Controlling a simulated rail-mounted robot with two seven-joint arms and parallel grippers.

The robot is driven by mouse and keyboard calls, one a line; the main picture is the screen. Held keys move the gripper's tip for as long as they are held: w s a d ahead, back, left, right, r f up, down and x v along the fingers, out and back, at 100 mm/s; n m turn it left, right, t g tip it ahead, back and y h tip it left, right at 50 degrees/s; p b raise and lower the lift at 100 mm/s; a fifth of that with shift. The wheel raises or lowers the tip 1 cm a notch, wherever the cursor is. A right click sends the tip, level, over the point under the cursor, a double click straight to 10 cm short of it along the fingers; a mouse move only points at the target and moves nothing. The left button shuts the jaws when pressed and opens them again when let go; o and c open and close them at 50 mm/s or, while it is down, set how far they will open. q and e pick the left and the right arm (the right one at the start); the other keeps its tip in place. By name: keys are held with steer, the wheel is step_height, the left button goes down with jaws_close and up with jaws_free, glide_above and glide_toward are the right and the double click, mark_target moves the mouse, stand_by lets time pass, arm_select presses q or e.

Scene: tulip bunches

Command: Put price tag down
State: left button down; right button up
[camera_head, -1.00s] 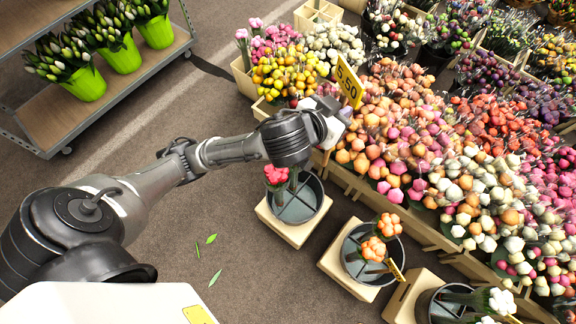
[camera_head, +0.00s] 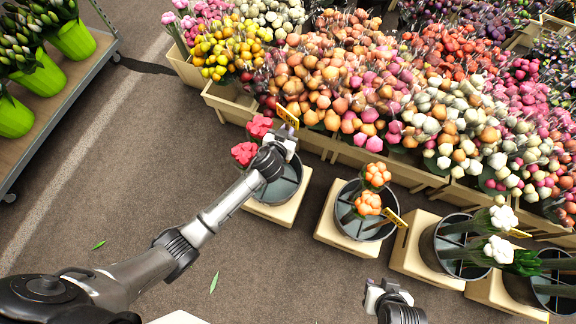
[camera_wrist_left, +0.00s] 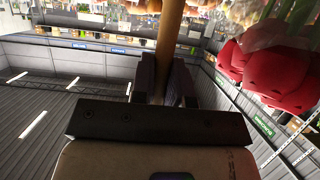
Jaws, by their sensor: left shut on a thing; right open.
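My left gripper (camera_head: 288,141) is shut on the wooden stick of a yellow price tag (camera_head: 287,118). The tag stands above the gripper, at the rim of the dark bucket (camera_head: 292,186) with red tulips (camera_head: 259,127). I cannot tell whether the stick touches the bucket. In the left wrist view the tan stick (camera_wrist_left: 170,30) rises between the fingers (camera_wrist_left: 166,80), and red tulips (camera_wrist_left: 275,75) are close on the right. My right gripper (camera_head: 375,288) is open and empty at the bottom of the head view, below the orange-tulip bucket (camera_head: 365,222).
Another bucket (camera_head: 447,262) holds white tulips and stands to the right. Yellow tags sit by the orange (camera_head: 396,217) and white (camera_head: 518,233) buckets. Crates of mixed bunches (camera_head: 356,157) stand behind. Green pots (camera_head: 40,78) fill a shelf at left.

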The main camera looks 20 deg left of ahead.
arm_select(q)
step_height(320, 180, down, 20)
steer(key=b, duration=1.1)
steer(key=shift+s+d+r, duration=0.15)
steer(key=shift+d+r, duration=0.05)
steer(key=shift+r, duration=0.05)
steer(key=shift+f+b, duration=0.25)
steer(key=shift+b, duration=0.15)
steer(key=c, duration=1.1)
jaws_free()
steer(key=shift+r, duration=0.1)
